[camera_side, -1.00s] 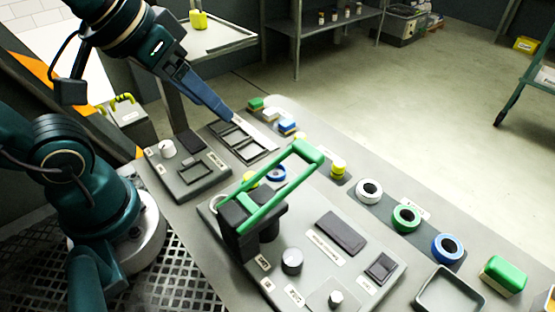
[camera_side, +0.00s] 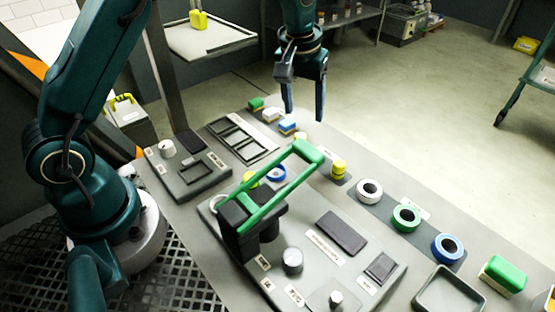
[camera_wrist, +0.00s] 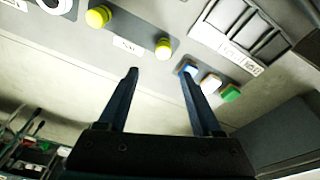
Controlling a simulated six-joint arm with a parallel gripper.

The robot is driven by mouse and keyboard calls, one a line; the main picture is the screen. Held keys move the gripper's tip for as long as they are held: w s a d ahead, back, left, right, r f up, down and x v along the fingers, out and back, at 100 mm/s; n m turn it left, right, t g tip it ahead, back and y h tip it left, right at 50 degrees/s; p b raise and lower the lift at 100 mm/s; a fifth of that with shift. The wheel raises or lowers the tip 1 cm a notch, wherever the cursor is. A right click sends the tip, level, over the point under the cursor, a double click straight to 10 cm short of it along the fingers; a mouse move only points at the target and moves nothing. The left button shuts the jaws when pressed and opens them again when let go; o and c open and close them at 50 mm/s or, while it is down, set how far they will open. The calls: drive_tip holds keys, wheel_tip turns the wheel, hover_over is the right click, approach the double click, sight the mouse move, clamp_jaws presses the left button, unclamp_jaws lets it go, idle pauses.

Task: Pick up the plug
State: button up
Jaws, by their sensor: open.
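Two small yellow round pieces stand on a dark strip, and they look like plugs. The nearer yellow piece (camera_side: 338,168) is a short upright cylinder; it shows at the upper left of the wrist view (camera_wrist: 97,17). The other yellow piece (camera_side: 300,136) is partly hidden behind the green handle in the side view; it shows in the wrist view (camera_wrist: 163,47). My gripper (camera_side: 304,114) is open and empty, pointing down above the far side of the table. In the wrist view my gripper (camera_wrist: 158,72) has the second yellow piece just beyond its fingertips.
Blue (camera_side: 287,126), white (camera_side: 271,114) and green (camera_side: 256,103) blocks stand in a row beside the yellow pieces. A tall green handle (camera_side: 280,185) rises from the console. Coloured rings (camera_side: 406,216) lie on the right. A slotted frame (camera_side: 243,139) lies left of the blocks.

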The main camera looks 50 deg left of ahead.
drive_tip(key=shift+g, duration=0.5)
wheel_tip(320, 180, down, 7)
drive_tip(key=shift+s+a+r, duration=0.1)
drive_tip(key=shift+f, duration=0.55)
clamp_jaws()
